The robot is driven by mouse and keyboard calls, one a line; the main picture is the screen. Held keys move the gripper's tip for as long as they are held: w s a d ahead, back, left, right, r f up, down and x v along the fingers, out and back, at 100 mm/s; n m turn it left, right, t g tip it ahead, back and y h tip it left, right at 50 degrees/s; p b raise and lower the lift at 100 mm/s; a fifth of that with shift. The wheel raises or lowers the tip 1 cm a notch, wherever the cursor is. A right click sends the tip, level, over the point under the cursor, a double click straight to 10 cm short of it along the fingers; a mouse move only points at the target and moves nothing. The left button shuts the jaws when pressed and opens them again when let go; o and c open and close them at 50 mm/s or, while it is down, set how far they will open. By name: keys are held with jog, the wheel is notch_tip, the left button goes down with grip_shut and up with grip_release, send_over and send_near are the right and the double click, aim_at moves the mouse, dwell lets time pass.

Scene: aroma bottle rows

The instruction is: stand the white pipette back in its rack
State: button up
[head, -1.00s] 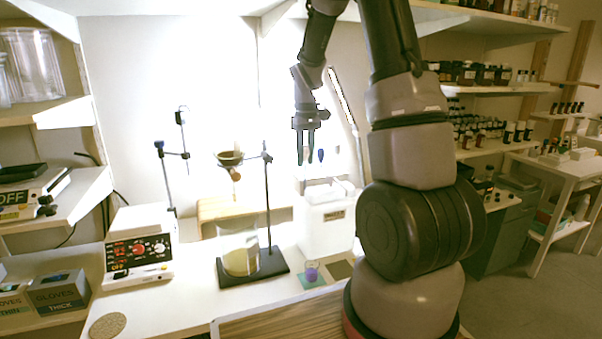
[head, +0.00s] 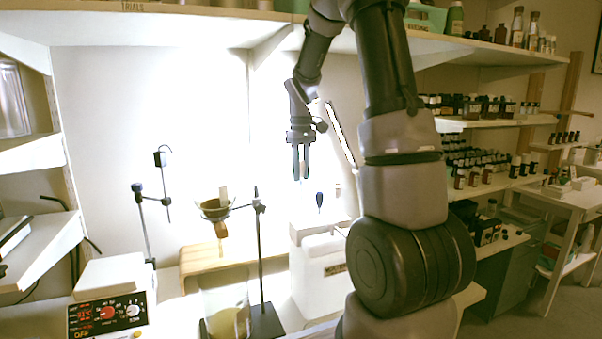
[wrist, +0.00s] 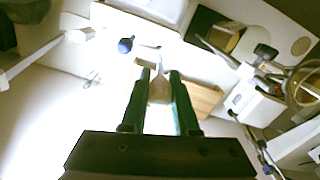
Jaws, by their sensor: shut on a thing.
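My gripper (head: 301,175) is in the air above and a little left of the white rack box (head: 322,270).
A ring stand (head: 260,250) with a funnel (head: 214,208) over a beaker (head: 228,322) stands left of the rack. A shelf (head: 200,20) runs overhead.

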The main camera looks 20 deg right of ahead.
aim_at(301, 203)
jog(key=shift+f, duration=0.1)
jog(key=shift+f, duration=1.75)
jog(key=shift+f, duration=0.8)
jog(key=shift+f, duration=1.05)
jog(key=shift+f, duration=0.15)
jog(key=shift+f, duration=0.75)
jog(key=shift+f, duration=0.2)
